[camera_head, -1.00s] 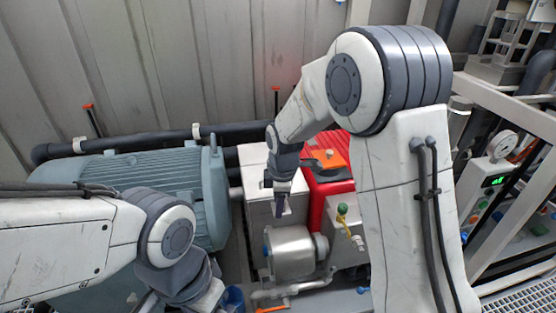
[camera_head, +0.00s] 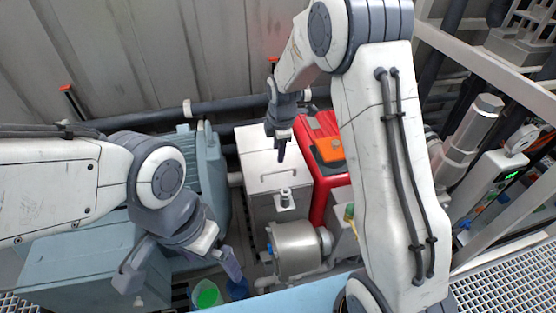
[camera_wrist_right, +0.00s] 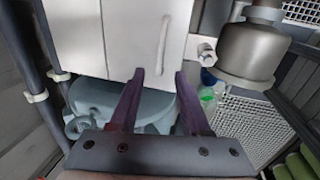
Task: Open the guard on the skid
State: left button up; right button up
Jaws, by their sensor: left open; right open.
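The guard (camera_head: 259,184) is a pale grey metal box with a bar handle (camera_head: 280,175) on its top. It stands between the blue-grey motor and the red housing and looks closed. My right gripper (camera_head: 281,150) is over the guard, near the handle. In the right wrist view the guard (camera_wrist_right: 105,35) fills the top, with its handle (camera_wrist_right: 163,45) upright in the picture. There the right gripper (camera_wrist_right: 159,74) has its two dark fingers apart and empty, pointing towards the handle. My left gripper (camera_head: 182,270) is open and empty, low in front of the motor.
The blue-grey motor (camera_head: 90,262) is left of the guard, partly behind my left arm. The red housing (camera_head: 325,125) with an orange top is right of it. A round metal pump body (camera_head: 298,245) is in front. A green-topped cup (camera_head: 206,294) stands low near my left gripper.

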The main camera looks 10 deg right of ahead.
aim_at(279, 170)
jog(key=f, duration=0.3)
jog(key=w+f+p, duration=0.1)
jog(key=f, duration=0.5)
jog(key=shift+w+d+f, duration=0.25)
jog(key=shift+w+d, duration=0.15)
grip_shut()
dwell(0.9)
